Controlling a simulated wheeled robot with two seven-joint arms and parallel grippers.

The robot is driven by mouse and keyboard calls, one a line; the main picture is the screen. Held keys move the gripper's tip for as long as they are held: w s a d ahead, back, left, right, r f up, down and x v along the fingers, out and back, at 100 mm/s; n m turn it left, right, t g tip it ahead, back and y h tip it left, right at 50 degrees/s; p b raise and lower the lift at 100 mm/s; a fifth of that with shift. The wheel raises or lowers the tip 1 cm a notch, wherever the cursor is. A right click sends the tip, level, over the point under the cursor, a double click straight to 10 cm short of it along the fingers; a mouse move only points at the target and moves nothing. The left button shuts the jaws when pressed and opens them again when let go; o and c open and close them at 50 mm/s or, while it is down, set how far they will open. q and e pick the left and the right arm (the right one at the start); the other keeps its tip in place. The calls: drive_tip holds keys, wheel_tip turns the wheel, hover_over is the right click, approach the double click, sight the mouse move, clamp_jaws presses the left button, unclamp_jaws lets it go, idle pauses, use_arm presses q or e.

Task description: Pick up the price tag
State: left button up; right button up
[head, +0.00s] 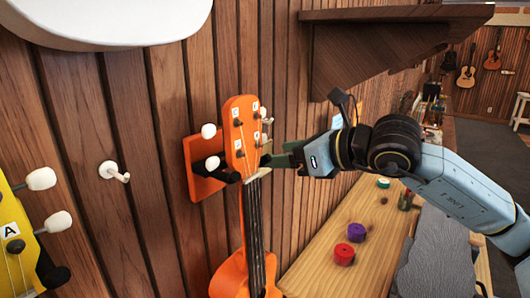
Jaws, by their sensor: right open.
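An orange ukulele (243,136) hangs by its headstock from an orange wall mount (201,181) with dark prongs. My right gripper (277,160) reaches in from the right, close beside the headstock. It is open, with its fingers near the headstock's right edge and partly hidden behind it. I cannot clearly make out a price tag. A small pale strip (261,173) shows at the lower end of the headstock, but I cannot tell whether it is the tag or part of the ukulele. My left gripper is not in view.
A white peg (113,171) sticks out of the wood-slat wall. A yellow instrument (16,240) is at the left edge and a white one (110,18) at the top. A wooden shelf (385,14) juts out above my right arm. Red and purple rolls lie on the wooden counter (318,262).

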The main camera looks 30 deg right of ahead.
sight(266, 153)
drive_tip(key=shift+w+a+r+p, duration=0.15)
drive_tip(key=shift+w+p, duration=0.2)
drive_tip(key=shift+w, duration=0.1)
drive_tip(key=p+x, duration=0.1)
drive_tip(key=x, duration=0.2)
drive_tip(key=shift+p, duration=0.35)
drive_tip(key=shift+w+a+f, duration=0.15)
drive_tip(key=shift+w+f, duration=0.1)
drive_tip(key=shift+w, duration=0.1)
drive_tip(key=shift+c, duration=0.2)
drive_tip(key=c, duration=1)
